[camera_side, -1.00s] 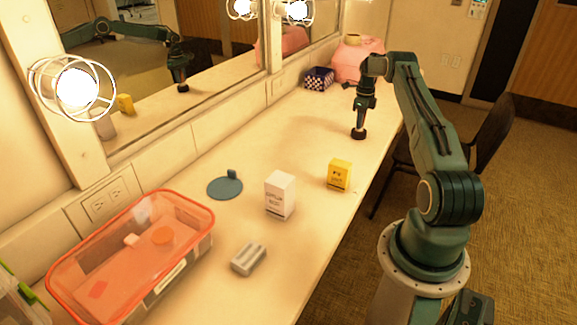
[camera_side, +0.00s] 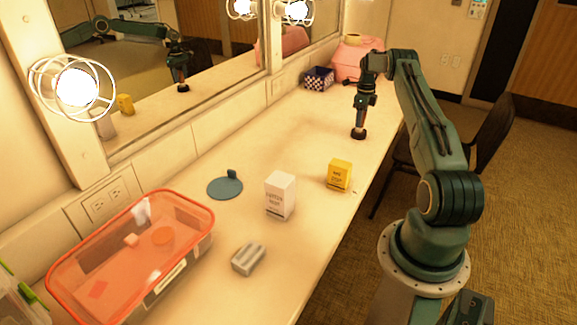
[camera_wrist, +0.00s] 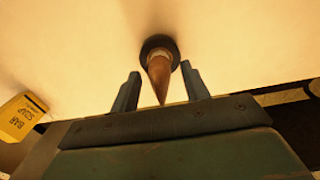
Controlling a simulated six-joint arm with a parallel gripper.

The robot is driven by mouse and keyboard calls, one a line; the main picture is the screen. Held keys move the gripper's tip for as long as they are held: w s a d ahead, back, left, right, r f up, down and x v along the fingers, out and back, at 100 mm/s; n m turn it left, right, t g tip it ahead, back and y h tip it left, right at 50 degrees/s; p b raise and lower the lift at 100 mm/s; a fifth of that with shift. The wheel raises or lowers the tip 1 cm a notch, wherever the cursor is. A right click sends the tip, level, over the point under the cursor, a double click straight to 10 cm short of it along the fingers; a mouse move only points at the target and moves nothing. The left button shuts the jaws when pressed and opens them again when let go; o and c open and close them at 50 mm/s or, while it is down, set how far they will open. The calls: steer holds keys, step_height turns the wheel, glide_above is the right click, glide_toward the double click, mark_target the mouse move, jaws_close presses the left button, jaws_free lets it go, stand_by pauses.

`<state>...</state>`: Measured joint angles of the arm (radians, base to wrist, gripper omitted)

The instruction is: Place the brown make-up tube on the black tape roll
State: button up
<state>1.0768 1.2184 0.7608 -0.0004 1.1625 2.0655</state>
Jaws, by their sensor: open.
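The brown make-up tube (camera_wrist: 159,76) shows in the wrist view as a tapering shape with a pale far end. Its far end is at the black tape roll (camera_wrist: 148,42), whose dark ring shows around it. The tube looks upright on the roll, though the contact itself is hard to see. My gripper (camera_wrist: 160,68) is open, with one finger on each side of the tube and gaps visible between. In the side view the black tape roll (camera_side: 359,135) lies flat on the counter right below my gripper (camera_side: 360,123). The tube is not clear there.
A yellow soap box (camera_side: 339,174) and a white box (camera_side: 280,194) stand nearer the camera. A blue-grey disc (camera_side: 225,188), a grey block (camera_side: 248,259) and an orange-rimmed bin (camera_side: 205,243) lie further left. A checkered box (camera_side: 318,78) stands behind. The counter around the roll is clear.

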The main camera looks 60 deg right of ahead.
step_height(320, 180, up, 11)
steer(key=shift+f, duration=0.1)
stand_by(0.4)
stand_by(0.4)
